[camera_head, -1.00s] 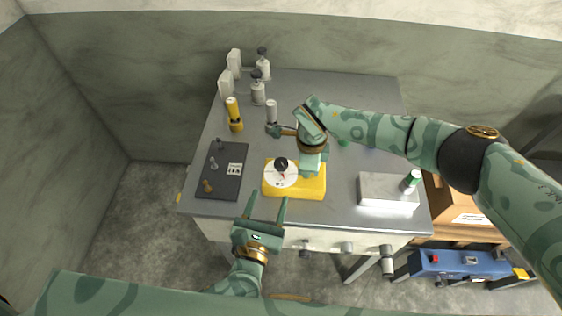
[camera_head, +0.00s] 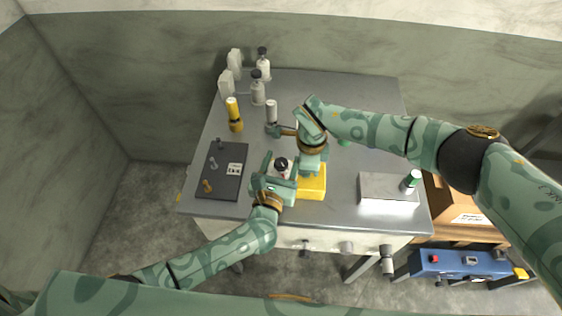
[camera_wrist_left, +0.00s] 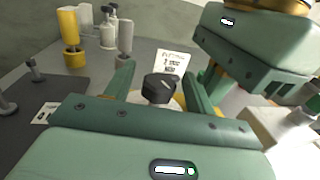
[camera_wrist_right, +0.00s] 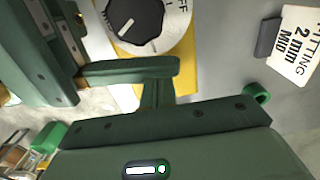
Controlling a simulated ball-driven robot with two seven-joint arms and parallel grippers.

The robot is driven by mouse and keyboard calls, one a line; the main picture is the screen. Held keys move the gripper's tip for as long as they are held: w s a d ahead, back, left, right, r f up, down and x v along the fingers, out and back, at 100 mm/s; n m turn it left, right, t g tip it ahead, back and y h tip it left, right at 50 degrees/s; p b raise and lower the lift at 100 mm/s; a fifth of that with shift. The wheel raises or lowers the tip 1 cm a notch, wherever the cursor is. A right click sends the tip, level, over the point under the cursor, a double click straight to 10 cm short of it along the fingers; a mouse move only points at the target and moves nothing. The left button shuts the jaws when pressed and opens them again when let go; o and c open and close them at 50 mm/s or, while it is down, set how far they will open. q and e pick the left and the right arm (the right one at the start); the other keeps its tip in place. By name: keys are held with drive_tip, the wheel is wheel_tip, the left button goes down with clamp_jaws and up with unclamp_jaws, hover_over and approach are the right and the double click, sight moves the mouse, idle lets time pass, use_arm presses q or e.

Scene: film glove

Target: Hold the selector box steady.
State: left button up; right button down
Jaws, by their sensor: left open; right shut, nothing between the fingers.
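The selector box (camera_head: 312,188) is yellow, with a white dial and a black knob (camera_head: 281,164) on its left part. It sits near the table's front edge. My left gripper (camera_head: 280,168) is open, with its fingers on either side of the knob; in the left wrist view the knob (camera_wrist_left: 160,88) shows between them. I cannot tell whether they touch it. My right gripper (camera_head: 312,168) is shut and empty at the box's right part, pointing down; whether it presses on the box is unclear.
A dark board (camera_head: 222,172) with small pegs lies left of the box. A pale block (camera_head: 385,192) with a green-topped cylinder (camera_head: 411,180) is at the right. A yellow bottle (camera_head: 235,115) and white bottles (camera_head: 258,92) stand behind.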

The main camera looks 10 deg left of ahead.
use_arm(q)
drive_tip(key=c, duration=1)
drive_tip(key=shift+o, duration=0.2)
drive_tip(key=shift+d+n+y, duration=0.1)
drive_tip(key=shift+n+y, duration=0.4)
drive_tip(key=shift+y, duration=0.3)
drive_tip(key=n+y, duration=0.2)
drive_tip(key=y, duration=0.1)
drive_tip(key=o, duration=1)
drive_tip(key=shift+c, duration=0.2)
drive_tip(key=s+d, duration=0.1)
drive_tip(key=s, duration=1.1)
